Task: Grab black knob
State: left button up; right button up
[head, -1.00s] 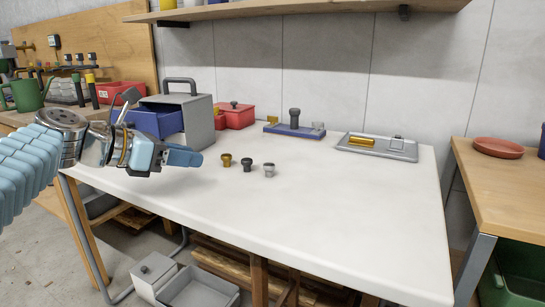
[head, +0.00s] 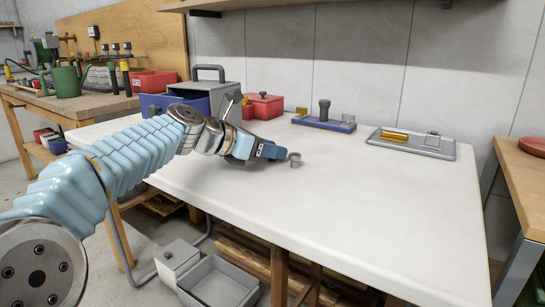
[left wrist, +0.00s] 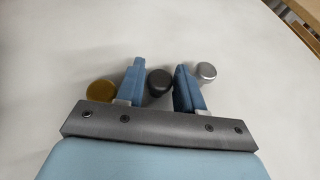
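My left gripper (left wrist: 159,68) has its two blue fingers apart, with the black knob (left wrist: 159,82) between them. The gaps on either side of the knob are very small, and I cannot tell whether the fingers touch it. A brass knob (left wrist: 101,91) is just outside the left finger, and a silver knob (left wrist: 206,71) just outside the right finger. In the head view my left gripper (head: 275,151) is low over the white table, and the silver knob (head: 295,160) shows beside its tip. The black and brass knobs are hidden there. My right gripper is not in view.
On the white table (head: 380,200) a grey cabinet with a blue drawer (head: 187,104) and a red box (head: 263,106) stand behind my arm. A blue base with a dark post (head: 324,118) and a grey tray (head: 411,143) lie farther back. The front right is clear.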

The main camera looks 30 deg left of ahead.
pick_arm(q)
jog(key=shift+w+d+f, duration=0.1)
jog(key=shift+w+d, duration=0.05)
jog(key=shift+w, duration=0.15)
grip_shut()
